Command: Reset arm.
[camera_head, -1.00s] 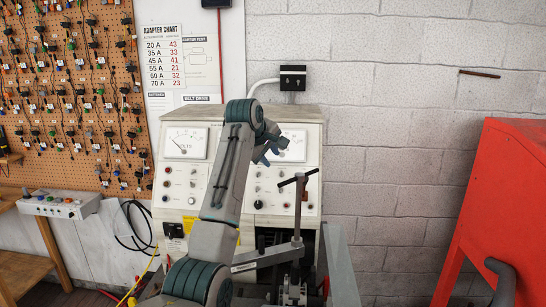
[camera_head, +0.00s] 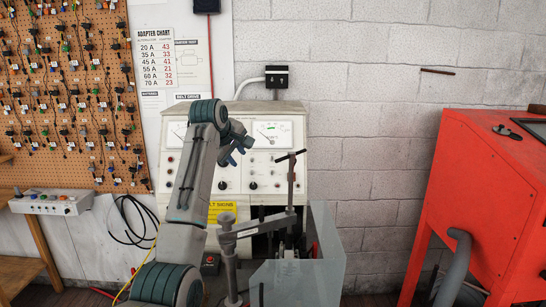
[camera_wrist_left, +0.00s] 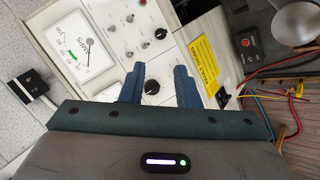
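My left gripper (camera_head: 236,152) is in front of the test bench (camera_head: 330,155) in the head view, at the end of my raised left arm. In the left wrist view, its two blue fingers (camera_wrist_left: 159,87) stand apart with nothing between them, so it is open and empty. The bench's panel, with a gauge (camera_wrist_left: 80,42), knobs and a yellow label (camera_wrist_left: 203,65), shows beyond the fingers. I cannot tell how close the fingers are to the panel. My right gripper is not in view.
A metal lever stand (camera_head: 290,195) and a clear guard panel (camera_head: 318,250) stand before the bench. A red cabinet (camera_head: 485,190) is at right, and a small control box (camera_head: 50,203) is at left. Pegboard (camera_head: 70,90) covers the left wall.

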